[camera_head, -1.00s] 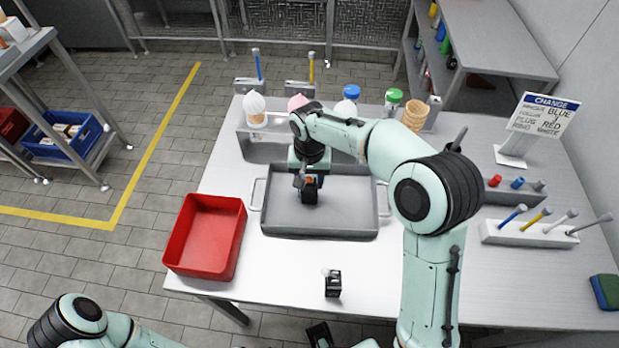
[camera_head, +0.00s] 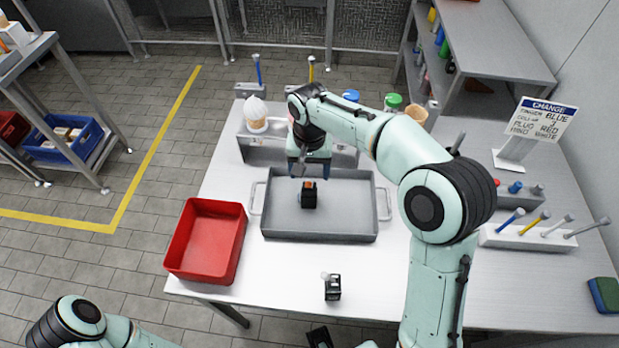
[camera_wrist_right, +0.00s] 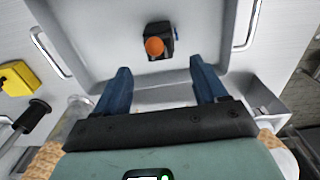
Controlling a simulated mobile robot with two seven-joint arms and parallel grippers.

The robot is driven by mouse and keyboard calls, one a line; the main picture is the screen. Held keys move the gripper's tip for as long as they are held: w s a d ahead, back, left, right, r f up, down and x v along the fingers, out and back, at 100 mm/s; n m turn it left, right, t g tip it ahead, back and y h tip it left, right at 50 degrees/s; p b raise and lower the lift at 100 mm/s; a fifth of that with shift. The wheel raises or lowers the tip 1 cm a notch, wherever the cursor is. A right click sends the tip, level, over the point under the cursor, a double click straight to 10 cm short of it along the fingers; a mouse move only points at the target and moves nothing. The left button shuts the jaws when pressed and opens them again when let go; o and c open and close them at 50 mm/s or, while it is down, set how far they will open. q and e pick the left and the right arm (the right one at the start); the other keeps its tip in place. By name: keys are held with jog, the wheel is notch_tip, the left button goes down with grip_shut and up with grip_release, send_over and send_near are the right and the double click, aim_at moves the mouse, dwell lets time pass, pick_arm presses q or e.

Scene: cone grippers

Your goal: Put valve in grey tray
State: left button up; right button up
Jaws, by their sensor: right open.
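The valve, a small black block with an orange knob (camera_head: 309,195), stands on the floor of the grey tray (camera_head: 345,232), inside its walls. In the right wrist view the valve (camera_wrist_right: 157,42) lies beyond my fingertips with a gap between, and a small blue part shows at its side. My right gripper (camera_head: 309,172) is over the far part of the tray, just behind the valve. In the wrist view its two blue fingers (camera_wrist_right: 160,78) are spread apart with nothing between them.
A red bin (camera_head: 208,240) stands left of the tray. Another small black part (camera_head: 332,287) sits on the table in front. An ice-cream holder (camera_head: 256,150) stands behind the tray. A sign (camera_head: 540,120) and tool racks (camera_head: 530,233) are at right. The front table is mostly clear.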

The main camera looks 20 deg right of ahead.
notch_tip(320, 180, up, 6)
jog(key=shift+p, duration=0.45)
